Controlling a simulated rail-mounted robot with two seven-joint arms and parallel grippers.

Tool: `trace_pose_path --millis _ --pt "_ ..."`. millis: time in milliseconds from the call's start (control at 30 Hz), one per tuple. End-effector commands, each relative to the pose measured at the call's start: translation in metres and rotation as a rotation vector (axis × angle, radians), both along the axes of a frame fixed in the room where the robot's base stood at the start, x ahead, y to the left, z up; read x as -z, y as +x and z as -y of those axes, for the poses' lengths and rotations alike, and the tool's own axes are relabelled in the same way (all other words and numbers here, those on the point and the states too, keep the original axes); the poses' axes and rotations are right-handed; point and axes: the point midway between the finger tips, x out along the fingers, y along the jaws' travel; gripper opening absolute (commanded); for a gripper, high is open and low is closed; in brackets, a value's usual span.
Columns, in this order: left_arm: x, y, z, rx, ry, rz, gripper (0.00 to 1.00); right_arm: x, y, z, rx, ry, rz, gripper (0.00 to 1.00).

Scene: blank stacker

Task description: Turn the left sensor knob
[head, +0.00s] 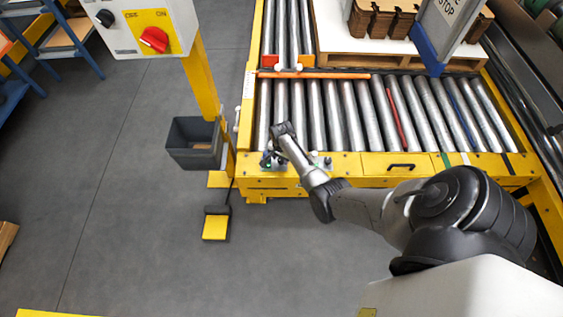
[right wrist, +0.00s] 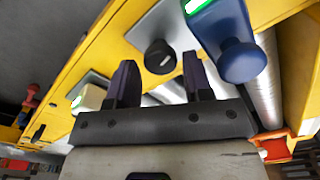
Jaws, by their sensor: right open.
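My right gripper (head: 272,155) is at the front yellow rail of the roller conveyor, at its left end. In the right wrist view, its two dark fingers (right wrist: 158,78) are open, with a gap between them. A round black knob (right wrist: 160,57) with a white mark shows beyond the fingertips, roughly in line with the gap, on a grey plate. I cannot tell whether the fingers touch it. In the head view my gripper largely hides these parts. My left gripper is not in view.
The conveyor rollers (head: 347,115) lie behind the yellow rail (head: 350,164). A control box with a red switch (head: 153,40) stands on a yellow post at left. A dark bin (head: 194,146) and a yellow pedal (head: 215,227) are near it. The grey floor in front is clear.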

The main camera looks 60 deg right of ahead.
Motion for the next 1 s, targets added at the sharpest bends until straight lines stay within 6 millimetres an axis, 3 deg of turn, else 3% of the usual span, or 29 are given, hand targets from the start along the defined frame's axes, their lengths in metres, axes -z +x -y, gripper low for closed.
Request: trace_pose_path --millis 200,533,900,1000 --pt "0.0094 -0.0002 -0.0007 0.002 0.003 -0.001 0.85 0.0124 -0.0001 0.0 0.0 0.0 -0.001 0.46" --pt "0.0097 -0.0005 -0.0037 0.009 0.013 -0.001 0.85 0.0128 0.0 0.0001 0.0 0.0 -0.001 0.46" --pt "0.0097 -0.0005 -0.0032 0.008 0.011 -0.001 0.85 0.0128 -0.0001 0.0002 0.0 0.0 -0.001 0.12" --pt "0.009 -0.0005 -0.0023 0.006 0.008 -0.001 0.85 0.0125 -0.0001 0.0001 0.003 0.0 -0.001 0.12"
